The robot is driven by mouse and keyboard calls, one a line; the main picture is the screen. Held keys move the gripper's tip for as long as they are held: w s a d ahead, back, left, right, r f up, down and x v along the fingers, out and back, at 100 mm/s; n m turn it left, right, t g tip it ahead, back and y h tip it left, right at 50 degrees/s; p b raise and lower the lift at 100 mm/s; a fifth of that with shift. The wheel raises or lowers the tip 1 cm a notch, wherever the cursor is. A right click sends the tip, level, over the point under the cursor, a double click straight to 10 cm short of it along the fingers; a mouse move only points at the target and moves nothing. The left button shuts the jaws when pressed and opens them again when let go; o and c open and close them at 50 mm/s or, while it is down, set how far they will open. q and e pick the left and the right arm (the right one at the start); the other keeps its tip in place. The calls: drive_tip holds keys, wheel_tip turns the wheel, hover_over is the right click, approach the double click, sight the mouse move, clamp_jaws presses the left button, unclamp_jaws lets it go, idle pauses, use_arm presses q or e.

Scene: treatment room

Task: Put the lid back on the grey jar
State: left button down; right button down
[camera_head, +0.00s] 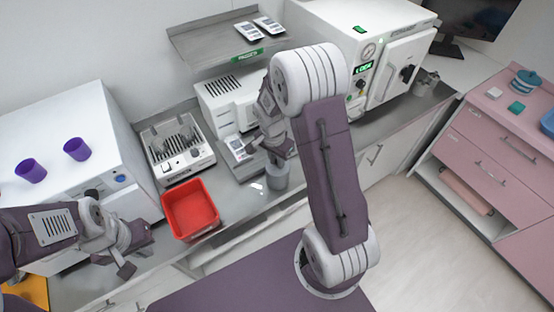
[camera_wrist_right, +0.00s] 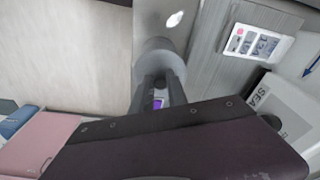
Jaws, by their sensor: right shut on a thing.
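The grey jar (camera_head: 278,179) stands upright on the grey counter near its front edge, right of the red bin. My right gripper (camera_head: 274,155) is directly above the jar, fingers pointing down, shut on what appears to be the lid, which the fingers mostly hide. In the right wrist view the fingers (camera_wrist_right: 158,92) reach to a round grey shape (camera_wrist_right: 155,58), the jar or the lid over it. I cannot tell whether the lid touches the rim. My left gripper (camera_head: 133,262) is empty at the lower left, fingers apart, over the counter.
A red bin (camera_head: 190,209) and a grey rack device (camera_head: 178,149) stand left of the jar. Two purple cups (camera_head: 76,149) stand on a white cabinet (camera_head: 60,115). A white autoclave (camera_head: 375,45) stands behind.

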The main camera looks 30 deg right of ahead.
idle(0.4)
drive_tip(key=c, duration=1.2)
unclamp_jaws()
drive_tip(key=shift+o, duration=0.2)
drive_tip(key=o, duration=0.4)
drive_tip(key=shift+r+p, duration=2.8)
drive_tip(key=shift+r, duration=0.75)
